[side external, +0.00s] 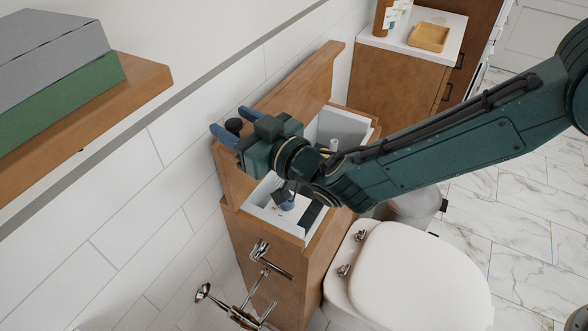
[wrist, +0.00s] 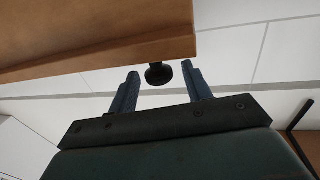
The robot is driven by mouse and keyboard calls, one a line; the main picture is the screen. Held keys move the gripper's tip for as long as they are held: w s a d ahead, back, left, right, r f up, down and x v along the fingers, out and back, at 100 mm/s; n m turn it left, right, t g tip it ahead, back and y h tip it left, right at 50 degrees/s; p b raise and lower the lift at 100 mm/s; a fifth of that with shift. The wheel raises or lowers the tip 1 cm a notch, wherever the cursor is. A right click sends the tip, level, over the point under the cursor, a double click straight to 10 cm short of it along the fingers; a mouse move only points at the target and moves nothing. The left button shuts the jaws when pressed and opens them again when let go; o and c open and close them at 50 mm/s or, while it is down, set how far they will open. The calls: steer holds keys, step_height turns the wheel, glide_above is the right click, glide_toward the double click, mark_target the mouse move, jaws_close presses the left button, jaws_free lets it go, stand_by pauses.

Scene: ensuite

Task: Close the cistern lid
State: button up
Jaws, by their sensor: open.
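The wooden cistern lid (side external: 310,80) stands raised along the wall at the back of the cistern. It also shows at the top of the wrist view (wrist: 90,40). A black knob (wrist: 158,75) sticks out from the lid near its end. My gripper (side external: 234,122) is open at this knob. In the wrist view, its two blue fingers (wrist: 163,85) lie on either side of the knob, with gaps visible. The wooden cistern (side external: 265,235) is open on top, with its white inside (side external: 342,124) and some fittings showing. My arm hides its middle part.
A white toilet seat (side external: 420,280) is in front of the cistern. Chrome fittings (side external: 265,262) stick out at its near side. A cabinet (side external: 395,75) with a soap dish stands behind.

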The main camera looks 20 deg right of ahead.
steer(key=shift+w+a, duration=0.3)
steer(key=shift+w, duration=0.15)
jaws_close()
steer(key=shift+s, duration=0.1)
